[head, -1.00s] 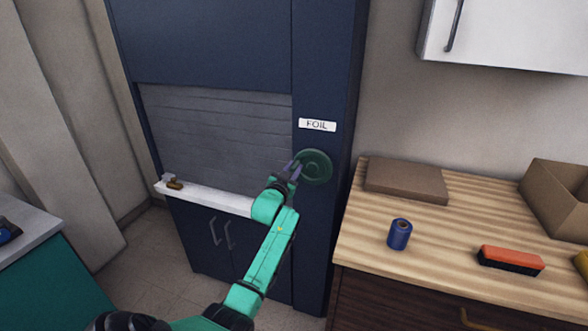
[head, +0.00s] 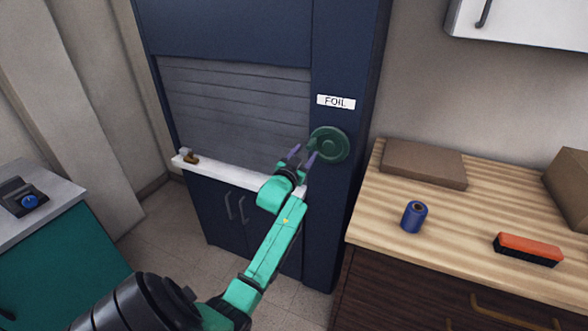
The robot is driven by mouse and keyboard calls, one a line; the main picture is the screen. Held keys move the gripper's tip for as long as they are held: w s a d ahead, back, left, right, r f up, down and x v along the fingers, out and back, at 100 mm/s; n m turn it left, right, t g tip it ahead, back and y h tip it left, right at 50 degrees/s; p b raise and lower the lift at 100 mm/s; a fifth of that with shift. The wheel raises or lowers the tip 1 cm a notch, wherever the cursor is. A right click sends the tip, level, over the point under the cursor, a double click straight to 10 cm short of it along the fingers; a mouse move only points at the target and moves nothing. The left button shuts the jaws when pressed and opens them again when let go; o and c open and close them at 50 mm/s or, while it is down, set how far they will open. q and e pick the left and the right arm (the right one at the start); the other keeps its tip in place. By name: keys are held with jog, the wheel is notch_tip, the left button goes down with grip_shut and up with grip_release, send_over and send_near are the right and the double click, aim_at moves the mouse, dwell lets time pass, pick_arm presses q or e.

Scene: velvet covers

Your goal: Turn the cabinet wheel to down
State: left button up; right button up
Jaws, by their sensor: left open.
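The cabinet wheel (head: 331,146) is a round dark green disc on the right panel of the dark blue cabinet (head: 350,60), under a white label reading FOIL (head: 336,102). My left gripper (head: 303,154) is open, its two purple-grey fingers pointing up at the wheel's left edge. One finger overlaps the wheel's left side in the picture; I cannot tell whether it touches. A grey slatted shutter (head: 235,105) covers the cabinet's opening down to the white ledge (head: 225,173). My right gripper is not in view.
A wooden counter (head: 385,235) at the right holds a brown flat box (head: 424,163), a blue roll (head: 414,216) and an orange brush (head: 527,249). A small brass item (head: 190,158) sits at the ledge's left end. A teal cabinet (head: 70,265) stands at the left.

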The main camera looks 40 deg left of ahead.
pick_arm(q)
jog(key=b+v, duration=0.1)
jog(key=v, duration=0.9)
jog(key=s+d+f+g+h, duration=0.1)
jog(key=s+d+f+g, duration=0.15)
jog(key=f, duration=0.95)
jog(key=s+d+f+m+g+h, duration=0.1)
jog(key=d+f+g+h, duration=0.15)
jog(key=f, duration=0.95)
jog(key=s+d+f+g+h, duration=0.15)
jog(key=d+f, duration=0.25)
jog(key=f, duration=0.7)
jog(key=s+d+f+m+g, duration=0.1)
jog(key=s+d+f+g, duration=0.2)
jog(key=s+f, duration=0.55)
jog(key=s+d+f+m+g, duration=0.1)
jog(key=s+d+f+g, duration=0.2)
jog(key=s+f, duration=0.55)
jog(key=s+f+g, duration=0.1)
jog(key=s+f, duration=0.1)
jog(key=s, duration=0.6)
jog(key=s+d+f+g, duration=0.1)
jog(key=s+f+g, duration=0.1)
jog(key=s, duration=0.6)
jog(key=shift+s+d+f+m+h, duration=0.2)
jog(key=shift+d+f+m+h, duration=0.15)
jog(key=shift+f, duration=0.3)
jog(key=shift+g, duration=0.25)
